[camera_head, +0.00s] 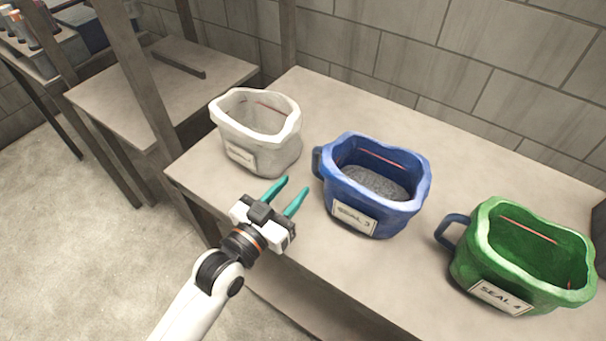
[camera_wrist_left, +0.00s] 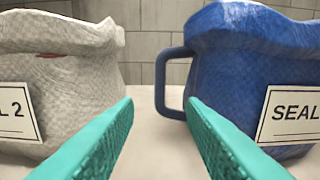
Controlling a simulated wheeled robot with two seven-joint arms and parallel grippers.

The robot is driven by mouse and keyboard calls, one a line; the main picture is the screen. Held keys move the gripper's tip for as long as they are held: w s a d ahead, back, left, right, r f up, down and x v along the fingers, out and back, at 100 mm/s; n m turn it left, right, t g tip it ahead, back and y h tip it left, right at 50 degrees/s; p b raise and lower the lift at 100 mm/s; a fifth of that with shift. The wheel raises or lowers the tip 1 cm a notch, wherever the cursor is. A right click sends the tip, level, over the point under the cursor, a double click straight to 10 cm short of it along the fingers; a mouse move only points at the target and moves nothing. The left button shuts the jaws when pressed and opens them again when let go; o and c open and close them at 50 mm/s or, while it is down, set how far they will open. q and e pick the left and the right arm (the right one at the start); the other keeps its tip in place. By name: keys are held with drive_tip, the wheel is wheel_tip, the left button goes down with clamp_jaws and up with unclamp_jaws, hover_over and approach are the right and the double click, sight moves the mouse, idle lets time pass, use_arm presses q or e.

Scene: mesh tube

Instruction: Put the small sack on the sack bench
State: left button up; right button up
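Three open-topped sacks stand upright in a row on a bench (camera_head: 330,92). The white sack (camera_head: 234,140) at the left is the smallest looking, and its label ends in 2 in the left wrist view (camera_wrist_left: 75,95). The blue sack (camera_head: 400,205), labelled SEAL 3, holds grey granular material and has a side handle (camera_wrist_left: 172,85). The green sack (camera_head: 470,262), labelled SEAL 4, stands at the right. My left gripper (camera_head: 286,195) is open and empty in front of the gap between the white and blue sacks, its teal fingers apart. My right gripper is out of view.
A lower wooden surface (camera_head: 135,110) with posts stands to the left of the bench. Shelving with small cylinders (camera_head: 25,28) is at the upper left. A block wall (camera_head: 400,45) runs behind. The bench is clear behind the sacks.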

use_arm(q)
drive_tip(key=v, duration=0.5)
drive_tip(key=shift+s+a, duration=0.1)
drive_tip(key=shift+s, duration=0.1)
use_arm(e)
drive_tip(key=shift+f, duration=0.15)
